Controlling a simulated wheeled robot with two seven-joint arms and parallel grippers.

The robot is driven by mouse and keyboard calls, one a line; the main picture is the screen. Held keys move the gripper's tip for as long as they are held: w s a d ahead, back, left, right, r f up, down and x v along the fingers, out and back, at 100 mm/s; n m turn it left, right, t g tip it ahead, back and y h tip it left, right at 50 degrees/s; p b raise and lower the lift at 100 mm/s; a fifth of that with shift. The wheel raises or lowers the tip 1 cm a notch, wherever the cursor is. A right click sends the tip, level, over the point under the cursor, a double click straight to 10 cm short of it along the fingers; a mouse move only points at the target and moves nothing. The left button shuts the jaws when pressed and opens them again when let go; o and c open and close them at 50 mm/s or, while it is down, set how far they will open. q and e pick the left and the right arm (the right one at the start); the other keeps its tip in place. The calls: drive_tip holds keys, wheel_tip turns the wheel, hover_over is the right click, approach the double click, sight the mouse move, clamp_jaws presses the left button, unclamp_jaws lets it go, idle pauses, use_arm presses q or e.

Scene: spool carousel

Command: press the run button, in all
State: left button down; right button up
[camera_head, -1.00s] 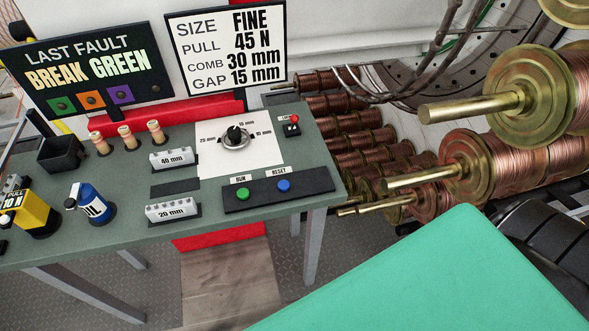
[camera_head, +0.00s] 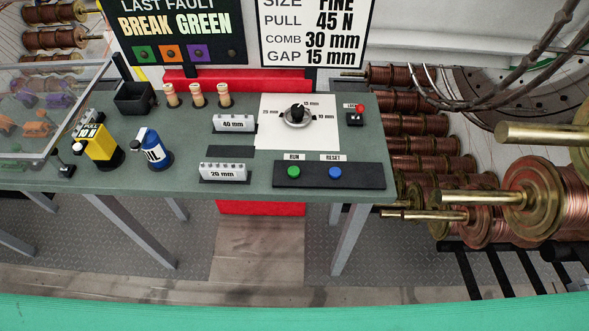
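The green run button (camera_head: 293,171) sits on a black panel (camera_head: 373,176) at the front right of the grey-green table (camera_head: 250,185). A small label reading RUN is behind it. The blue reset button (camera_head: 335,173) is to its right on the same panel. Neither of my grippers is in view, and nothing touches the buttons. Whether the run button is pressed in cannot be told.
A dial (camera_head: 297,115) and a red switch (camera_head: 357,112) stand behind the panel. Comb blocks, an oil bottle (camera_head: 151,148), a yellow pull device (camera_head: 99,146) and a black bin (camera_head: 135,98) are left. Copper spools (camera_head: 510,200) crowd the right. A green surface (camera_head: 290,314) spans the bottom edge.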

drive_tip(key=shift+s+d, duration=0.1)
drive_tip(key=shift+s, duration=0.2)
